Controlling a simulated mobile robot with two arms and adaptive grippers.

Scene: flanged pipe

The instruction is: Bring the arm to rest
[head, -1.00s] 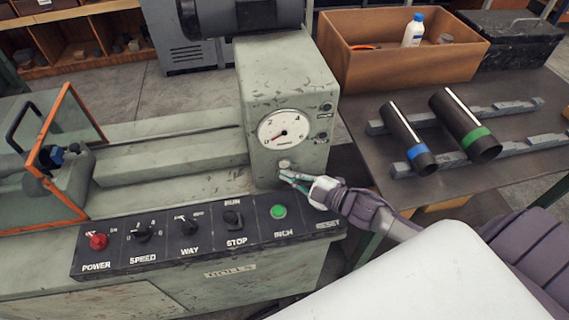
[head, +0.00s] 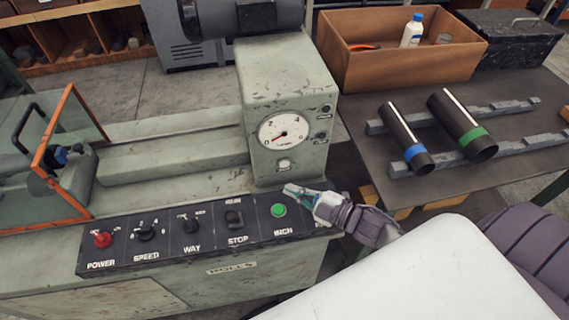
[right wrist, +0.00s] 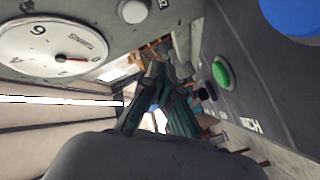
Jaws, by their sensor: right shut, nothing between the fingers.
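My right gripper (head: 290,190) is shut and empty. It hovers just above the control panel (head: 150,247) of the grey-green machine, near the green INCH button (head: 278,210) and below the round dial gauge (head: 284,130). In the right wrist view its fingers (right wrist: 160,78) are together. The gauge (right wrist: 58,45) shows there at upper left and the green button (right wrist: 221,74) at right. The gripper appears apart from both. My left gripper is not in view.
A table (head: 365,160) at right holds a blue-banded pipe (head: 404,135) and a green-banded pipe (head: 463,125) on grey rails. Behind them are a wooden box (head: 365,75) with a white bottle (head: 412,30) and a black case (head: 510,35). An orange-framed guard (head: 62,150) stands at left.

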